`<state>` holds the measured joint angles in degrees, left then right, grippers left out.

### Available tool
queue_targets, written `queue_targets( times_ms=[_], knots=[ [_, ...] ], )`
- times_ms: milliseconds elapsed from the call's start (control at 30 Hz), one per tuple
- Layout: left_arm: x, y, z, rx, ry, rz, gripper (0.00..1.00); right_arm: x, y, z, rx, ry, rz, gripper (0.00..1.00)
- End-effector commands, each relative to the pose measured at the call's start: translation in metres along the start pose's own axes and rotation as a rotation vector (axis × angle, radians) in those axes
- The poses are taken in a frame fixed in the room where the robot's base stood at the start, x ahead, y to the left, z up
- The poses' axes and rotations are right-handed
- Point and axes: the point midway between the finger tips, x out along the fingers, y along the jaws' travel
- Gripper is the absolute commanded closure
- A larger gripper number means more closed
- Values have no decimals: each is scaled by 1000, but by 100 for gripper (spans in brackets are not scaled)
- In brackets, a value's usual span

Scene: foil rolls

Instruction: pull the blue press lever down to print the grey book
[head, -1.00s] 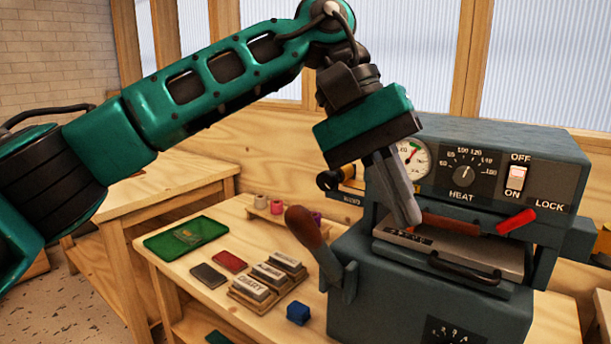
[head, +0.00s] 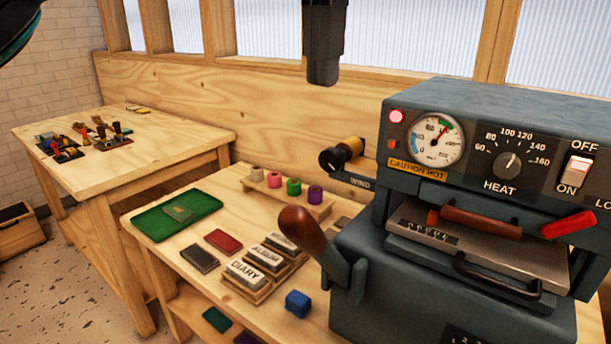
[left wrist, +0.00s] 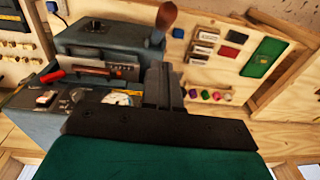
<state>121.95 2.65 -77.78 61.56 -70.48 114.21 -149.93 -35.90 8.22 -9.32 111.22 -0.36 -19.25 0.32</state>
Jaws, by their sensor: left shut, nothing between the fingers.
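The press (head: 450,310) is a blue-grey machine at the right of the head view. Its lever has a brown wooden grip (head: 303,230) and a blue-grey arm (head: 335,268), tilted up and left at the press's left side. The grip also shows in the left wrist view (left wrist: 166,17). A dark grey flat book-like piece (head: 200,258) lies on the table left of the press; I cannot tell whether another is inside. My left gripper (head: 323,80) is shut and empty, high above the lever and apart from it. My right gripper is out of view.
Stamp blocks (head: 250,274), a red flat piece (head: 223,241), a blue cube (head: 297,303) and a green tray (head: 176,213) lie left of the press. Coloured foil rolls (head: 293,187) stand behind. A winder knob (head: 330,159) sticks out beside the press.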

Motion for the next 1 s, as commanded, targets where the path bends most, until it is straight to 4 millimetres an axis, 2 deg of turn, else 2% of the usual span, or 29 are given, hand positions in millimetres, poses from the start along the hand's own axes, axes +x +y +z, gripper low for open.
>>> queue_targets(
  times_ms=[167, 267, 600, 800, 1000],
  knots=[
    [13, -1, 0, -1, -1, 0, 100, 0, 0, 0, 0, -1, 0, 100],
    [29, 0, 0, 2, -3, 2, 100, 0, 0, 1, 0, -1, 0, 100],
    [104, 0, 1, 1, -3, 1, 100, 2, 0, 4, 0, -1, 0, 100],
    [123, -3, 15, -1, 0, 2, 100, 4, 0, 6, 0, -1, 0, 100],
    [132, -4, 22, -1, 2, 3, 100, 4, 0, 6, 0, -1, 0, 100]
  ],
)
